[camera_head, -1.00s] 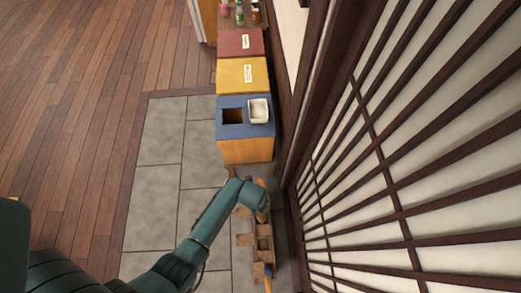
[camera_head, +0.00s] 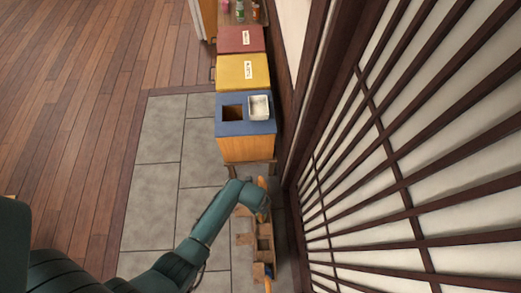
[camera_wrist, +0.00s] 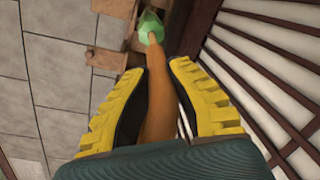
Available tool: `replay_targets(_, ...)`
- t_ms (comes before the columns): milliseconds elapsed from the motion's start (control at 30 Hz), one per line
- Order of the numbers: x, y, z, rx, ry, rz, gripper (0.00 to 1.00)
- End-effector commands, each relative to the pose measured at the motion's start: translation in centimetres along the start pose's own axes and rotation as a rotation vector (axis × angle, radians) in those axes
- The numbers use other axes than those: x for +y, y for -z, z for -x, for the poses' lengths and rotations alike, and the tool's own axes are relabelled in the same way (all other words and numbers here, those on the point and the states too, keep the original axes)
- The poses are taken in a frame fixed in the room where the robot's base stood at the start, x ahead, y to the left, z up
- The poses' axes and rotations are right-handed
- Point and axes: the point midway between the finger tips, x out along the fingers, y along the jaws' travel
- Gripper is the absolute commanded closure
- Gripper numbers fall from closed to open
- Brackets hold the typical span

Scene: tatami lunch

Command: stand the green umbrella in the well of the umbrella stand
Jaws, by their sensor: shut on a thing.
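In the wrist view my gripper (camera_wrist: 156,72) is shut on the tan handle (camera_wrist: 158,100) of the green umbrella (camera_wrist: 150,27). The green canopy lies beyond the fingers, beside or among the wooden parts of the umbrella stand (camera_wrist: 106,60). I cannot tell whether its lower end is inside a well. In the head view the wooden umbrella stand (camera_head: 243,240) stands on the grey tiles close to the wall. My arm's wrist is over its far end and hides the gripper and the green canopy. A tan handle end (camera_head: 262,183) shows just past the wrist.
A blue item with an orange handle (camera_head: 268,271) is at the stand's near end. A blue-topped wooden bin (camera_head: 247,146) with a white tray (camera_head: 259,108), then yellow (camera_head: 230,72) and red (camera_head: 230,40) boxes, line the wall beyond. Tiles left of the stand are clear.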

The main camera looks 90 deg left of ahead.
Motion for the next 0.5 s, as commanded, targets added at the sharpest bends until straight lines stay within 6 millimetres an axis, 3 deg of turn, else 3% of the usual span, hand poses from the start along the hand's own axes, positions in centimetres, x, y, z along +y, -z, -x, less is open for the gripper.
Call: replay_targets(500, 0.5, 0.0, -4.2, -0.001, 0.003, 0.0, 1.0)
